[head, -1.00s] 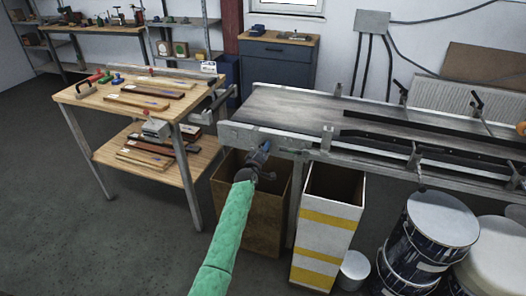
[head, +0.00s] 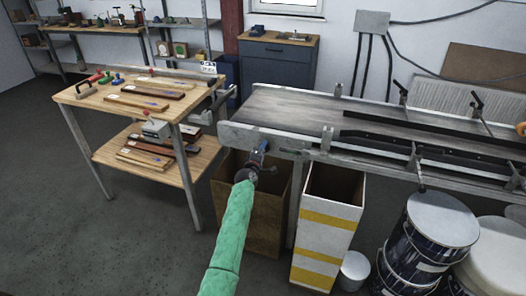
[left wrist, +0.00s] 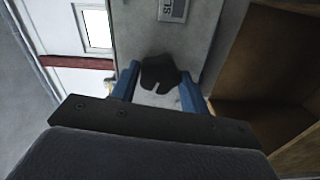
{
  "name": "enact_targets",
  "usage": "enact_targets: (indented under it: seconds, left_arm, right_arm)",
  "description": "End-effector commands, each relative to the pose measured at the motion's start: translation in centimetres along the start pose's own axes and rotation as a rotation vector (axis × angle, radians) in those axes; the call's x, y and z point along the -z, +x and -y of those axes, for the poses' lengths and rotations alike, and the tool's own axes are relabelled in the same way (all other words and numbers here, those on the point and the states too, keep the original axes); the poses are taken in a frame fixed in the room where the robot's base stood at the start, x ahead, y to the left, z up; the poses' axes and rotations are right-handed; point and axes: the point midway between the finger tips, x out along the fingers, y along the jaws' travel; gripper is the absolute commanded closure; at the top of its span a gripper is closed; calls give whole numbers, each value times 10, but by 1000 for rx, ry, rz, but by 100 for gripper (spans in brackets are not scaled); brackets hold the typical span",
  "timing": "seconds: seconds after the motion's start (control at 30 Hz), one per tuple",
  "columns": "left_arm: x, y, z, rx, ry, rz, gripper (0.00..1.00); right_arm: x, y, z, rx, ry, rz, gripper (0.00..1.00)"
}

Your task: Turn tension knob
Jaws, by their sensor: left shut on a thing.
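The tension knob (left wrist: 160,73) is a dark lobed knob on the grey end plate of the conveyor (left wrist: 205,25), seen in the left wrist view. A pale notch shows at its lower edge. My left gripper (left wrist: 159,88) has one blue finger on each side of the knob and is shut on it. In the head view my left gripper (head: 262,147) is at the near left end of the conveyor (head: 290,105), where it hides the knob. My right gripper is in neither view.
A wooden bin (head: 232,210) and a yellow-striped bin (head: 330,222) stand below the conveyor end. Paint drums (head: 420,245) stand at right. A workbench (head: 85,98) with wooden pieces is at left. The floor at lower left is clear.

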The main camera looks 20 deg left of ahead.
Motion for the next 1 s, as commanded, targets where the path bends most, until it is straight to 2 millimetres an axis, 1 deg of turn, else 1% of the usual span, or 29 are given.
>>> enact_targets:
  seconds: [0.2,0.23,0.33,0.63,0.73,0.8,0.87,1.0]
  left_arm:
    - [0,0,1,1,1,0,78]
    - [0,0,1,1,1,0,53]
    - [0,0,1,1,1,0,34]
    - [0,-1,1,1,1,0,33]
    - [0,-7,2,1,1,0,33]
    - [0,-14,3,2,1,0,33]
    - [0,-22,3,1,2,-1,33]
    - [-1,-44,3,1,0,0,33]
  right_arm:
    - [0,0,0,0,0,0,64]
    - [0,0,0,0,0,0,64]
    - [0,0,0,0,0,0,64]
    - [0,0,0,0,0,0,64]
    - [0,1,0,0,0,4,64]
    - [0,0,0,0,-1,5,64]
    - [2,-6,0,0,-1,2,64]
    - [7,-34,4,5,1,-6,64]
